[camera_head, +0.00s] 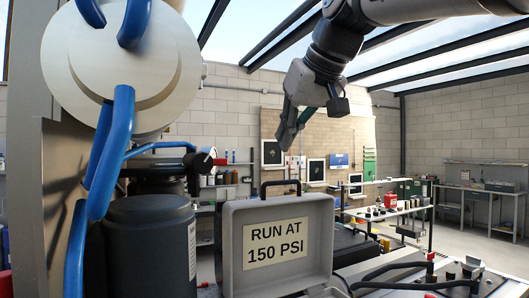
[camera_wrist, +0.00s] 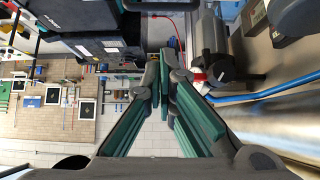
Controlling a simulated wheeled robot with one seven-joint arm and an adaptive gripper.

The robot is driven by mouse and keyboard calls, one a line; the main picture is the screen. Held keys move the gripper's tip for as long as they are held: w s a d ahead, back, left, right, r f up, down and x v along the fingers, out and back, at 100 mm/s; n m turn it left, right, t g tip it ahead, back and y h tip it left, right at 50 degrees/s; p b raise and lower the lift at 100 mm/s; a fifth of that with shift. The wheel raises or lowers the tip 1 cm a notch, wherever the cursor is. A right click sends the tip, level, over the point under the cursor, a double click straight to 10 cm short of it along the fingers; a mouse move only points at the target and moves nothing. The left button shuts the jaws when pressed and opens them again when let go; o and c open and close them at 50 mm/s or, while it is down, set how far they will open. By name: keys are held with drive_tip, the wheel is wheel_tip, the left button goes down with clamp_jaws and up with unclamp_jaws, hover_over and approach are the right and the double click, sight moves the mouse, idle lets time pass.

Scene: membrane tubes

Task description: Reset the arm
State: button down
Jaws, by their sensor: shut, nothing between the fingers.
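My gripper (camera_head: 287,140) hangs from my arm in the upper middle of the head view, pointing down and a little left. It is in the air, above and behind the grey case. In the wrist view the two green-padded fingers come together at their tips (camera_wrist: 166,70), with nothing between them. The gripper is shut and touches nothing that I can see.
The grey case (camera_head: 314,262) with a "RUN AT 150 PSI" label stands front centre. A large white round housing (camera_head: 65,60) with blue hoses (camera_head: 110,150) and a dark cylinder (camera_head: 150,245) fill the left. Shelves and workbenches (camera_head: 480,192) stand at the back right.

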drive_tip(key=s+d+f+m+g+h, duration=0.1)
drive_tip(key=s+d+f, duration=0.2)
drive_tip(key=s+f, duration=0.5)
drive_tip(key=s+d+f+m+g+h, duration=0.1)
drive_tip(key=s+d+f, duration=0.3)
drive_tip(key=f, duration=0.9)
drive_tip(key=s+d+f+m+g+h, duration=0.1)
drive_tip(key=s+d+f, duration=0.3)
drive_tip(key=s+f, duration=0.7)
drive_tip(key=shift+s+d+m+b, duration=0.2)
drive_tip(key=shift+s+m+b, duration=0.2)
drive_tip(key=shift+m, duration=0.4)
